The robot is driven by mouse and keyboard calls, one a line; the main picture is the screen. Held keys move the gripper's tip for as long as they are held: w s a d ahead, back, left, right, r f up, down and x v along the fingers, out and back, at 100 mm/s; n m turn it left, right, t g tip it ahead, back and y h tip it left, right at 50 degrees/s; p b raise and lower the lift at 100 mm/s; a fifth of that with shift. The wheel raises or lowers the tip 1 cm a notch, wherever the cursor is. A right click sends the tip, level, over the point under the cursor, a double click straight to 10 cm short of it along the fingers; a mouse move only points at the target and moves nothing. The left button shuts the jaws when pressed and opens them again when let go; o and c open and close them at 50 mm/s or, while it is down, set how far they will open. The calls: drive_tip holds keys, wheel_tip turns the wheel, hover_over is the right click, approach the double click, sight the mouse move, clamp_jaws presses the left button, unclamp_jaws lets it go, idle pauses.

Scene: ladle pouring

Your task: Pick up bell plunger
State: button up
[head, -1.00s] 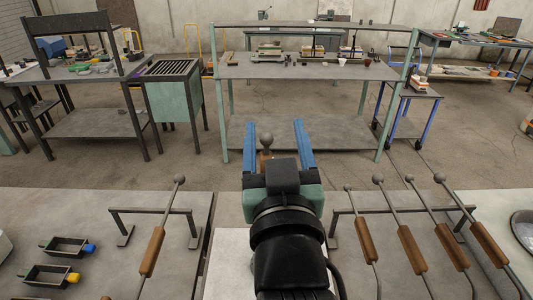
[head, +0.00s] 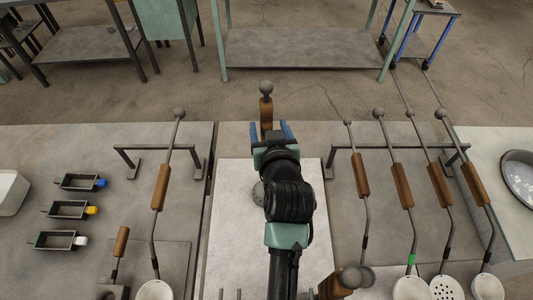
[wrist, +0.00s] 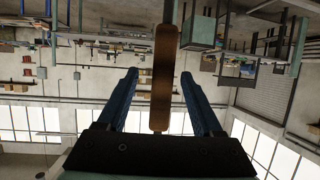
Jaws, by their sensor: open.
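A brown wooden handle with a grey ball on its end (head: 266,108) stands upright beyond my gripper at the middle of the head view. I take it for the bell plunger's handle; its lower part is hidden behind my gripper. In the wrist view the brown handle (wrist: 162,80) shows between the jaws, with a gap on either side. My gripper (head: 270,128) has its two blue jaws apart, and they also show in the wrist view (wrist: 160,78). I cannot tell how deep the handle sits between them.
A ladle (head: 160,188) leans on a left rack, and several long-handled ladles and skimmers (head: 402,185) lean on a right rack. Small moulds (head: 80,182) lie at left. A pan (head: 518,175) is at right.

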drive_tip(key=shift+w+a, duration=0.1)
drive_tip(key=shift+w, duration=0.25)
drive_tip(key=p+x, duration=0.2)
drive_tip(key=x, duration=0.2)
drive_tip(key=shift+w+a+f, duration=0.15)
drive_tip(key=shift+w+f, duration=0.1)
clamp_jaws()
idle(1.1)
drive_tip(key=shift+w+r, duration=0.1)
drive_tip(key=shift+r, duration=0.1)
